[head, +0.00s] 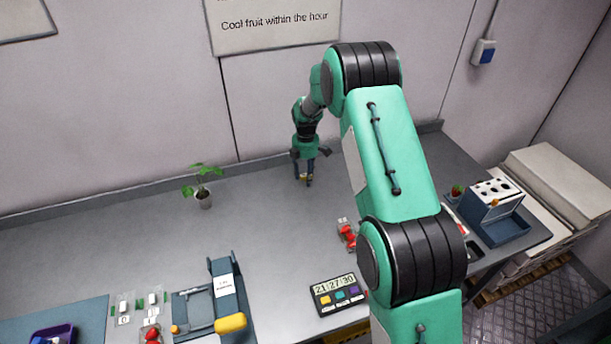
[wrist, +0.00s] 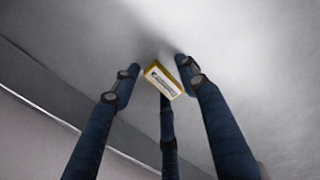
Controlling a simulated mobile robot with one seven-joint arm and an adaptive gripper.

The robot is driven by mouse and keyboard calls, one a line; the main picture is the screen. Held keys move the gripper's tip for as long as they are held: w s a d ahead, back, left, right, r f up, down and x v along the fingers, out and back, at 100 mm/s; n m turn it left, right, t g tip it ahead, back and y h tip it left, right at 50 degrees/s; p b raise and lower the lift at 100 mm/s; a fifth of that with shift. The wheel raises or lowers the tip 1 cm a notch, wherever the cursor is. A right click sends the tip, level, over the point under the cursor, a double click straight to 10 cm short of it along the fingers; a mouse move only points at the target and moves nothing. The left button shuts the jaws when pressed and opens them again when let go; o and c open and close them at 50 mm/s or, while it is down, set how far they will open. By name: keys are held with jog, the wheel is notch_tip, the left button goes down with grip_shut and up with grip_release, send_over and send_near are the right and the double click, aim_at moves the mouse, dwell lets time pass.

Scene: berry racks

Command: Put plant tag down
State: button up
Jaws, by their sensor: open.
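The plant tag (wrist: 163,81) is a small yellow piece with a pale printed face. In the wrist view it sits among the fingertips of my gripper (wrist: 160,72), tilted in the picture. Three dark blue fingers stand around it, and the third finger is partly hidden behind it. The fingers are open. In the head view my gripper (head: 304,178) points down at the grey worktop near the back wall, with a bit of yellow between its fingers. I cannot tell for certain whether the tag touches a finger.
A potted seedling (head: 204,198) stands to the left of my gripper. A timer (head: 338,294), a red item (head: 347,236) and a blue press-like device with a yellow handle (head: 230,323) are nearer the front. The worktop around my gripper is clear. A blue-grey rack (head: 492,212) stands at right.

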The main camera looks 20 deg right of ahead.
notch_tip(320, 180, up, 12)
jog(key=p, duration=0.1)
jog(key=shift+p, duration=0.4)
jog(key=shift+r, duration=0.15)
dwell(0.6)
notch_tip(320, 180, up, 14)
jog(key=m+t, duration=0.1)
jog(key=m, duration=0.3)
send_over(305, 174)
jog(key=s+a, duration=0.2)
jog(key=s, duration=0.6)
jog(key=s+a+r+m+t, duration=0.25)
jog(key=s+r+m, duration=0.25)
jog(key=s+r, duration=0.8)
jog(key=s+a+m+t, duration=0.2)
jog(key=s+m, duration=0.7)
jog(key=s, duration=2.1)
jog(key=shift+a+r, duration=0.35)
jog(key=shift+a, duration=0.75)
